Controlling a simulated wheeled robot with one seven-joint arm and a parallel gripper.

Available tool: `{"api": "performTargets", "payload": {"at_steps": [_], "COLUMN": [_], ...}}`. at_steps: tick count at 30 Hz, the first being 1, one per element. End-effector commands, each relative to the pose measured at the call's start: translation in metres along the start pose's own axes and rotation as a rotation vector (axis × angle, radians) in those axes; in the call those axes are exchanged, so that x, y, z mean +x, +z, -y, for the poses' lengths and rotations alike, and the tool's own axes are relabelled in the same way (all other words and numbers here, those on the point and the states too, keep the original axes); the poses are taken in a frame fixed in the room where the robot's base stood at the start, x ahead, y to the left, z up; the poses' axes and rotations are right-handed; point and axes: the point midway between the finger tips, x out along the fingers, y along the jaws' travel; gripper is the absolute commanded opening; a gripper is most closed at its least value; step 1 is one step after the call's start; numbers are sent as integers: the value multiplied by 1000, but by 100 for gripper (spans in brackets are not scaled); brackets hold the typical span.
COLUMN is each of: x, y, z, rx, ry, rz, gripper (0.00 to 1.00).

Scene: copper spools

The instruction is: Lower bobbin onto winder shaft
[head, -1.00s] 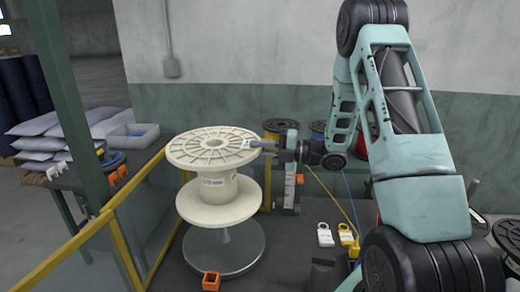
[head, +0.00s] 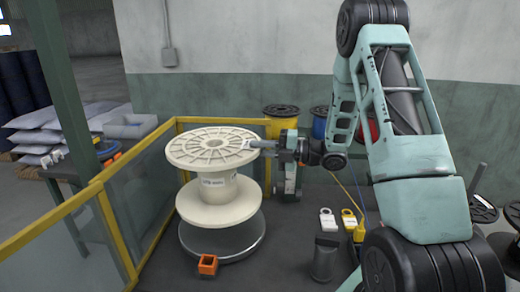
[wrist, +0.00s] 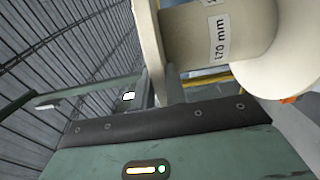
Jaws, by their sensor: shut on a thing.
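The bobbin (head: 221,192) is a large cream spool with a spoked top flange and a label on its core. It stands upright over the winder's round grey plate (head: 240,251). Its lower flange covers the shaft and the plate's middle, so I cannot tell how large the gap below is. My gripper (head: 262,147) is shut on the right edge of the top flange.
A yellow-framed guard rail (head: 105,215) runs along the left. An orange block (head: 207,265) sits in front of the plate. A dark cylinder (head: 325,260) and white and yellow tags (head: 327,221) lie to the right. Coloured spools (head: 281,119) stand behind.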

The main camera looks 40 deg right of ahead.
Motion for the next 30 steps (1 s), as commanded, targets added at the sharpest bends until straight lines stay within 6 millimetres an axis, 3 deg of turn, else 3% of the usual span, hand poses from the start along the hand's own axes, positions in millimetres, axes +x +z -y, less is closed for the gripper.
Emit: {"api": "performTargets", "payload": {"at_steps": [30], "x": [0], "y": [0], "z": [87], "rx": [-2], "ry": [5], "rz": [-1], "gripper": [0]}}
